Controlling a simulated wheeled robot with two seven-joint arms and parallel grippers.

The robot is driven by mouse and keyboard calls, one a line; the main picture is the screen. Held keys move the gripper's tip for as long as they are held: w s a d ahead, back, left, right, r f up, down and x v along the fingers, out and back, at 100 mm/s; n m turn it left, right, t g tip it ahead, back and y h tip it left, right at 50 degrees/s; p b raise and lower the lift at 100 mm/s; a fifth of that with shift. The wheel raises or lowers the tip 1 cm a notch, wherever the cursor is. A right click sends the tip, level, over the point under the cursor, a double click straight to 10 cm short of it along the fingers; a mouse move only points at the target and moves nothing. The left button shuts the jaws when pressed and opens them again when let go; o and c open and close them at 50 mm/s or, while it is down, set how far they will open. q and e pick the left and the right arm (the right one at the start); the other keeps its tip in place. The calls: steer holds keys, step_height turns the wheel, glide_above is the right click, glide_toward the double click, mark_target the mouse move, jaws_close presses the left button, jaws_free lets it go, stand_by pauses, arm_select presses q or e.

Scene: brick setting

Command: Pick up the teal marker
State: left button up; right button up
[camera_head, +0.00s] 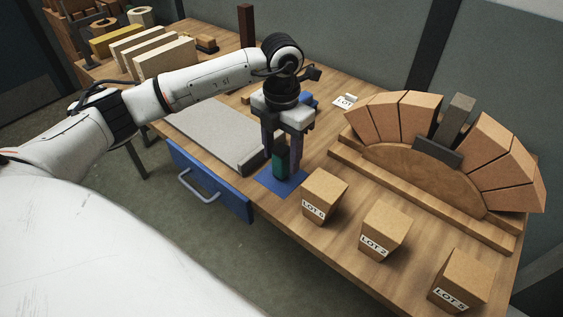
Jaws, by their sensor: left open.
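The teal marker (281,163) is a small dark teal upright piece on a blue square mat (274,182) near the front of the wooden table. My left gripper (281,166) points down over the mat, with one finger on each side of the marker. The jaws are open. The fingers hide part of the marker, and I cannot tell whether either finger touches it. My right gripper is not in view.
Brick blocks labelled LOT (324,194), (384,230) and (459,281) stand right of the mat. A brick arch (405,118) on a wooden form stands behind them. A grey slab (214,128) lies left. A blue drawer (209,181) is at the front edge.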

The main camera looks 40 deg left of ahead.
mark_target(281, 163)
arm_select(q)
steer(key=shift+w+a+f, duration=0.15)
steer(key=shift+f, duration=1.65)
steer(key=c, duration=1.1)
steer(key=shift+r, duration=0.1)
step_height(281, 163, up, 10)
steer(key=shift+f, duration=0.1)
